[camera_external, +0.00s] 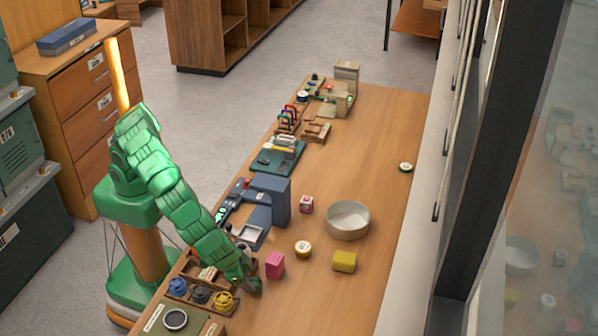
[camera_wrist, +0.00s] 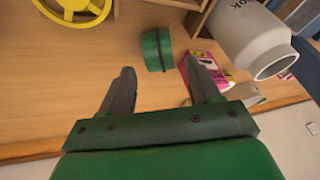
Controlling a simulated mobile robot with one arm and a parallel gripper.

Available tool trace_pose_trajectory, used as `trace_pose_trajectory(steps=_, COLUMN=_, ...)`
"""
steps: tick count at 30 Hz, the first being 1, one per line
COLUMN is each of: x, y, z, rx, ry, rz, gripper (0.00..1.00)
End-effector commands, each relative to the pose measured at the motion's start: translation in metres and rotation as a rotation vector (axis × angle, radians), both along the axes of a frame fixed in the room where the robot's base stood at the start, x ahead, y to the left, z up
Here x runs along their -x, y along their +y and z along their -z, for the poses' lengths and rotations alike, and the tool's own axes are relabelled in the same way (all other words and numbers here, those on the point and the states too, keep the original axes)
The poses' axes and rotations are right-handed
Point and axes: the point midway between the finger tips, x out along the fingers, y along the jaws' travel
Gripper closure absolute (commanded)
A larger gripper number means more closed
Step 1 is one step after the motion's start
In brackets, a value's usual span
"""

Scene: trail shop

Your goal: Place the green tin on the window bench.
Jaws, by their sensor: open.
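The green tin (camera_wrist: 155,50) is a short cylinder with a dark band. In the wrist view it lies on the wooden surface just beyond my fingertips, between their lines. I cannot make it out in the external view, where my gripper (camera_external: 248,284) may hide it. My gripper also shows in the wrist view (camera_wrist: 162,82), its two dark fingers apart and nothing between them. The window bench (camera_external: 385,140) is the long wooden top running beside the window; my gripper is low over its near left part.
In the wrist view, a pink packet (camera_wrist: 203,72) and a grey container (camera_wrist: 250,40) are right of the tin, and a yellow wheel (camera_wrist: 75,10) is upper left. A pink block (camera_external: 275,265), yellow block (camera_external: 344,262) and white bowl (camera_external: 348,221) stand nearby. The bench's right strip is mostly clear.

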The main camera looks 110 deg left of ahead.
Motion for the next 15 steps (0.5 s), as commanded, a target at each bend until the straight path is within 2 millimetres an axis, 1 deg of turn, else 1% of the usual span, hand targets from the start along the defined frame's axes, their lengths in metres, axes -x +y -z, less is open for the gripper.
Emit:
trace_pose_trajectory(steps=5, x=-0.004, y=0.006, z=0.011, rx=0.000, ry=0.000, rz=0.000, gripper=0.38)
trace_pose_trajectory(steps=12, x=-0.013, y=0.018, z=0.040, rx=-0.001, ry=0.004, rz=-0.002, gripper=0.38)
trace_pose_trajectory(steps=15, x=-0.015, y=0.019, z=0.046, rx=0.000, ry=0.002, rz=-0.001, gripper=0.38)
